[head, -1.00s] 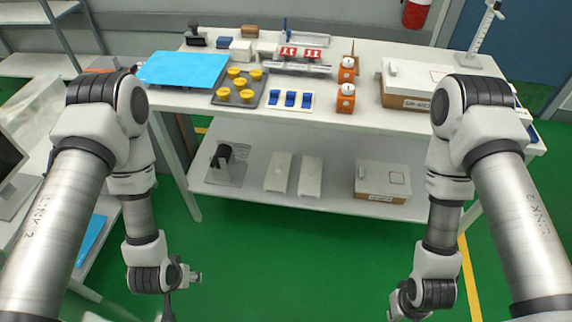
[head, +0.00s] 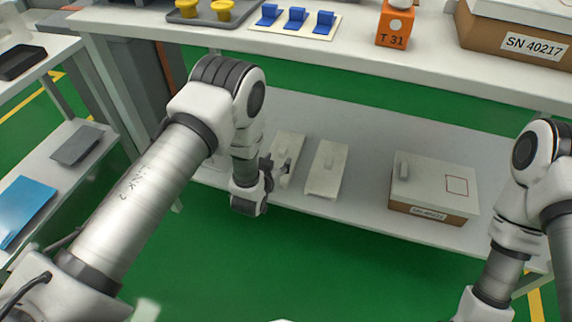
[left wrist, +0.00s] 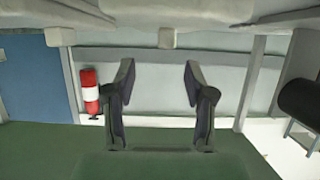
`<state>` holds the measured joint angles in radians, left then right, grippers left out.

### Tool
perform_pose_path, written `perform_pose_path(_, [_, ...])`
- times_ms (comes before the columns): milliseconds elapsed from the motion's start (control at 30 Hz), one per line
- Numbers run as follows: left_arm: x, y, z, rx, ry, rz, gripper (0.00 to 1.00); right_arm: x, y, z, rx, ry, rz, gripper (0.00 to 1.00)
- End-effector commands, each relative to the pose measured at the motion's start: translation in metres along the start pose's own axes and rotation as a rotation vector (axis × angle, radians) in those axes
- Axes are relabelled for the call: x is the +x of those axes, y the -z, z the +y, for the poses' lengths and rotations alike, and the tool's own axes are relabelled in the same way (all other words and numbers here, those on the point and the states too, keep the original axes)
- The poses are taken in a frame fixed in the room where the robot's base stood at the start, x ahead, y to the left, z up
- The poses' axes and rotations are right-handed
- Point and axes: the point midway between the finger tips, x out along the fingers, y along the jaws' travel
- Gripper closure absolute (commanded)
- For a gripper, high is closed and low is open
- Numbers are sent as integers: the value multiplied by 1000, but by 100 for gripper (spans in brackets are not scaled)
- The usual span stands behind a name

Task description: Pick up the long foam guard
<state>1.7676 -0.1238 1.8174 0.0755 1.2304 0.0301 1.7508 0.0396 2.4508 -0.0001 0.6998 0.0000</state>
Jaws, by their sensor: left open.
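Two pale, off-white long pieces lie side by side on the lower shelf in the head view: a left one (head: 290,146) and a right one (head: 326,170). I cannot tell which is the long foam guard. My left gripper (head: 284,167) is at the shelf's front edge, in front of the left piece and covering part of it; contact cannot be made out. In the left wrist view my left gripper (left wrist: 160,98) is open, with nothing between its fingers. My right gripper is outside the view.
A box labelled SN 40217 (head: 432,188) stands on the lower shelf (head: 365,155) to the right. The upper worktop (head: 300,52) overhangs the shelf. A side table (head: 75,185) stands at left. Green floor is free in front. A fire extinguisher (left wrist: 90,92) shows in the left wrist view.

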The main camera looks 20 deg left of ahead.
Motion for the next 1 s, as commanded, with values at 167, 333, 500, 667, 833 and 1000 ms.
perform_pose_path(167, [26, -2, -3, 0, 0, 0, 46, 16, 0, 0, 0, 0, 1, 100])
perform_pose_path(333, [56, -2, -9, -1, 1, 0, 46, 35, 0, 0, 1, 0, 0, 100])
perform_pose_path(500, [65, 2, -8, -1, 1, -3, 46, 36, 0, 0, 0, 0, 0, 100])
perform_pose_path(667, [65, 2, -8, 0, 1, -4, 56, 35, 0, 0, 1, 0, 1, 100])
perform_pose_path(833, [64, 2, -8, 0, 0, -4, 100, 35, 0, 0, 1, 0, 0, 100])
perform_pose_path(1000, [64, 2, -8, 0, 0, -3, 100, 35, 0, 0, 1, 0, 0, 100])
